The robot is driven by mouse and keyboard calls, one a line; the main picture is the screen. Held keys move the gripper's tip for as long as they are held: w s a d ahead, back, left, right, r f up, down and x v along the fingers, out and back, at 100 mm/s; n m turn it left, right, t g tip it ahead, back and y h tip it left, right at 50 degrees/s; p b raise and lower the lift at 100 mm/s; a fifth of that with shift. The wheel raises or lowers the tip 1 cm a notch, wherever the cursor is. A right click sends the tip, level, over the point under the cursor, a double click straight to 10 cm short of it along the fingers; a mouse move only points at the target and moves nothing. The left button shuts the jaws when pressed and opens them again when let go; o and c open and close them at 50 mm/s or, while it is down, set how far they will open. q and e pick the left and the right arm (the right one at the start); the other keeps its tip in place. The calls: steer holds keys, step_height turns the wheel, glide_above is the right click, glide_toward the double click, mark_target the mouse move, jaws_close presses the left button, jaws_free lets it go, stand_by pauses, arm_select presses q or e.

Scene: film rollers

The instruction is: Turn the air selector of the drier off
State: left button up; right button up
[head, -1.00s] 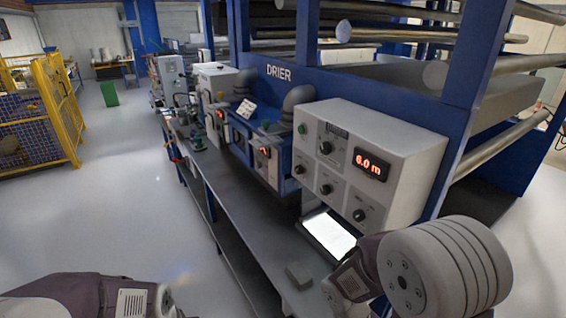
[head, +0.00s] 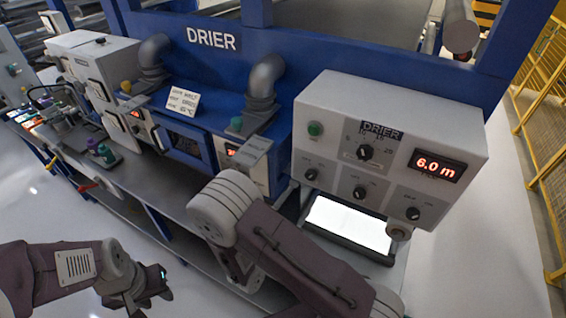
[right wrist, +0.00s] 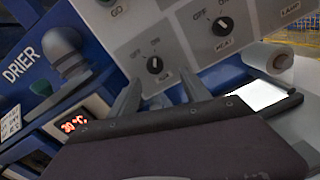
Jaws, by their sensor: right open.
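The drier's grey control panel (head: 390,140) stands at the right in the head view. Its lower row has three black knobs; the air selector (head: 311,174) is the left one. In the right wrist view the air selector (right wrist: 154,65) has OFF and ON marks above it; its exact setting is too small to tell. My right gripper (right wrist: 162,90) is open and empty, its two fingers below the knob and apart in the picture. In the head view its fingers are hidden behind my arm. My left gripper (head: 158,283) is low at the left, away from the panel; its jaws are unclear.
The heat knob (head: 359,192) and lamp knob (head: 413,213) sit beside the air selector. A green button (head: 315,129) and larger dial (head: 365,152) are above. A lit white plate (head: 348,223) lies below the panel. A temperature display (right wrist: 74,126) is to the left.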

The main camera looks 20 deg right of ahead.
mark_target(309, 178)
steer(key=shift+t, duration=0.3)
steer(key=p+x, duration=0.1)
steer(key=x, duration=0.2)
steer(key=p+x, duration=0.1)
steer(key=x, duration=0.2)
steer(key=p+x, duration=0.2)
steer(key=x, duration=0.1)
steer(key=shift+w+a, duration=0.35)
steer(key=shift+w, duration=0.05)
steer(key=shift+s, duration=0.15)
jaws_close()
